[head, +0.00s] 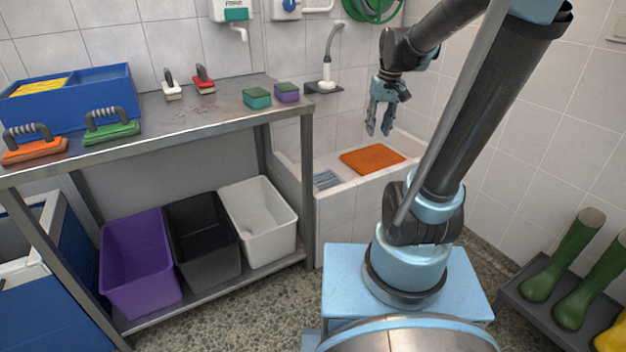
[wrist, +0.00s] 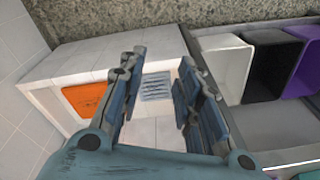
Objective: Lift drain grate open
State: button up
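The drain grate (head: 327,179) is a small grey slatted panel lying flat in the white tiled basin, left of an orange mat. In the wrist view the grate (wrist: 155,86) shows between my two fingers, with the orange mat (wrist: 86,99) to its left. My gripper (head: 378,132) hangs above the basin, fingers pointing down, higher than the grate and to its right in the head view. It is open, with nothing between the fingers (wrist: 152,78). The gripper does not touch the grate.
A steel table (head: 180,118) stands left of the basin, its leg (head: 307,190) close to the grate. White, black and purple bins (head: 140,262) sit on its lower shelf. Green boots (head: 565,255) stand at the right.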

jog(key=w+a+f+n, duration=0.1)
jog(key=w+a, duration=0.3)
jog(key=w, duration=0.7)
jog(key=w+a+f+n+g, duration=0.1)
jog(key=w+a+f, duration=0.5)
jog(key=w, duration=0.4)
jog(key=w+a+f+n+g, duration=0.1)
jog(key=w+a+f, duration=0.3)
jog(key=w+f, duration=0.45)
jog(key=w+a+f+n+y, duration=0.1)
jog(key=w+a+f, duration=0.2)
jog(key=f, duration=0.3)
jog(key=w+a+f, duration=0.3)
jog(key=f, duration=0.8)
jog(key=s+a+f, duration=0.1)
jog(key=f, duration=0.4)
jog(key=a+f, duration=0.1)
jog(key=f, duration=0.4)
jog(key=shift+s+f, duration=0.4)
grip_shut()
jog(key=shift+a, duration=0.15)
